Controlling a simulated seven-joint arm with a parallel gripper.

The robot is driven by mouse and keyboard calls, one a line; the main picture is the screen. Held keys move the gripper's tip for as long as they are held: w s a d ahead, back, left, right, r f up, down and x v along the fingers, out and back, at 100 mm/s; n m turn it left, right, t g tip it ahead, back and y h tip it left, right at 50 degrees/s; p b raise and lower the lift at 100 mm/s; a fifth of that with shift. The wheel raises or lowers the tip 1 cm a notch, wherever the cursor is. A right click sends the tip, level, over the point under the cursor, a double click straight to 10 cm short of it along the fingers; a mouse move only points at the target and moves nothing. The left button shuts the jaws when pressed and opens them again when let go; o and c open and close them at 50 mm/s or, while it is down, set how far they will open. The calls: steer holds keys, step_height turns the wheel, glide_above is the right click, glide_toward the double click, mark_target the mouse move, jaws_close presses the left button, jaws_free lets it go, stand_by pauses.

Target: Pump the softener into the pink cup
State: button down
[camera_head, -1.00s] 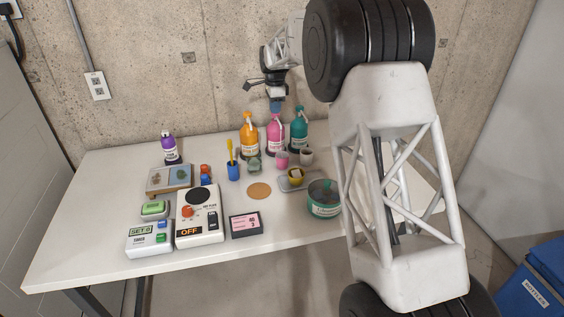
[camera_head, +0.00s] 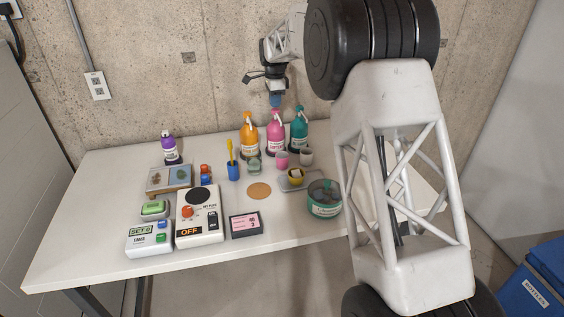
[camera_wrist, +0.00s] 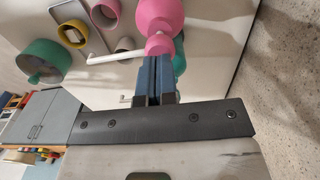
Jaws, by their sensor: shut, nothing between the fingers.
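The pink pump bottle (camera_head: 276,138) stands upright between an orange and a teal bottle at the back of the table; its label is too small to read. Its white spout (camera_wrist: 115,56) points toward the table's front in the wrist view. The pink cup (camera_head: 282,161) stands upright just in front of the bottle; it also shows at the top of the wrist view (camera_wrist: 105,13). My gripper (camera_head: 276,103) is shut and empty, fingers pointing down, just above the pump head. In the wrist view the closed blue fingertips (camera_wrist: 158,61) overlap the pump top, and contact cannot be told.
The orange bottle (camera_head: 249,138) and teal bottle (camera_head: 299,132) closely flank the pink one. A grey cup (camera_head: 306,157), a yellow cup (camera_head: 296,176) and a green pot (camera_head: 324,203) stand right and in front. The concrete wall (camera_head: 220,60) is close behind.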

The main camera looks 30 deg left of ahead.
steer(key=shift+r, duration=0.5)
stand_by(0.5)
steer(key=shift+r, duration=3)
steer(key=shift+d, duration=0.1)
